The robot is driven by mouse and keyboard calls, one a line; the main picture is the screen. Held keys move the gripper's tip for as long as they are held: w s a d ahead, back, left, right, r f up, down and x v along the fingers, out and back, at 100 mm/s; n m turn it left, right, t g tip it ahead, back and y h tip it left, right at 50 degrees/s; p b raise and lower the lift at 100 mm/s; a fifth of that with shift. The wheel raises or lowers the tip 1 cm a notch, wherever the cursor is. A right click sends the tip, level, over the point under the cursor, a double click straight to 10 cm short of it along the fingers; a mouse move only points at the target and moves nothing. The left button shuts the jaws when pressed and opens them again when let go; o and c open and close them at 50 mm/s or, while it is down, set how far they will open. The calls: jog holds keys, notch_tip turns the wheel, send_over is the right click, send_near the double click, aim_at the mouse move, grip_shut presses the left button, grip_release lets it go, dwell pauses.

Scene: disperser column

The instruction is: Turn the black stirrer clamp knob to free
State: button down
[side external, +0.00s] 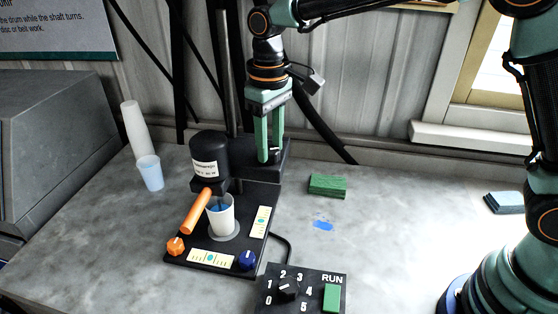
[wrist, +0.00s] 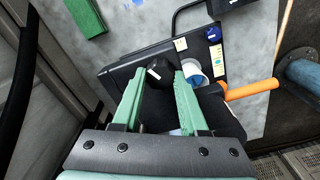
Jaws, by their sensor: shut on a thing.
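The black stirrer clamp knob (wrist: 157,75) sits on the dark column block, with a short white mark on its top. My gripper (wrist: 162,72) points down with its two green fingers on either side of the knob, shut on it. In the side external view my gripper (side external: 269,158) is at the block behind the black motor head (side external: 209,155); the fingers hide the knob there. The motor head is over a white cup (side external: 221,216) holding blue liquid, on the black base plate (side external: 205,258).
An orange handle (side external: 196,211) sticks out beside the cup. Orange (side external: 176,245) and blue (side external: 247,260) knobs are on the base plate. A control box (side external: 318,302) with a dial is in front. A green block (side external: 327,185) lies to the right. White cups (side external: 137,130) stand at left.

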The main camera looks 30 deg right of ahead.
aim_at(271, 149)
jog(key=n, duration=0.6)
jog(key=shift+n, duration=0.3)
jog(key=n, duration=0.5)
jog(key=shift+n, duration=0.3)
jog(key=shift+c, duration=2.2)
grip_release()
notch_tip(271, 149, up, 12)
